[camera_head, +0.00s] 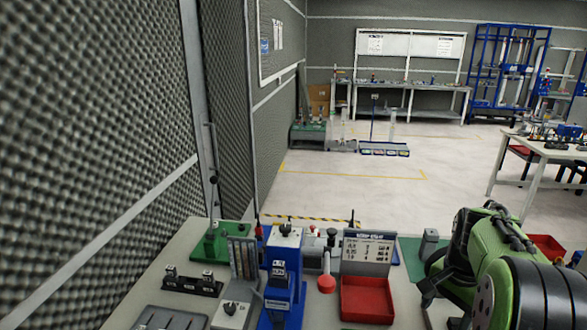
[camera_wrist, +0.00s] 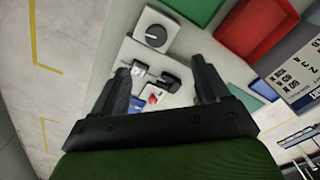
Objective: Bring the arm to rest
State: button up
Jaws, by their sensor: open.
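My green and black arm (camera_head: 500,265) reaches in from the lower right over the right part of the workbench (camera_head: 185,255) in the head view. My gripper (camera_wrist: 160,66) shows in the wrist view with its two dark fingers spread wide apart. Nothing is held between them. Below and beyond the fingers lie a small black and white fixture (camera_wrist: 168,82) and a red knob (camera_wrist: 153,98); I cannot tell how far below they are. The gripper's fingers cannot be made out in the head view.
The bench holds a blue fixture (camera_head: 283,275), a red tray (camera_head: 367,300) with a sign panel, a green base (camera_head: 218,240) and a grey dial box (camera_head: 232,312). A foam wall (camera_head: 90,130) stands at the left. Open floor (camera_head: 350,180) lies beyond the bench.

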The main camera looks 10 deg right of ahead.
jog(key=s+a+r+n+t, duration=0.25)
jog(key=a+r+n, duration=0.2)
jog(key=a, duration=0.55)
jog(key=s+a+r+n+t, duration=0.1)
jog(key=s+a+n+t, duration=0.1)
jog(key=s+a+n, duration=0.6)
jog(key=s+a, duration=0.3)
jog(key=s, duration=0.2)
jog(key=shift+s+a+n+t, duration=0.15)
jog(key=shift+a+n+t, duration=0.15)
jog(key=shift+n+t, duration=0.05)
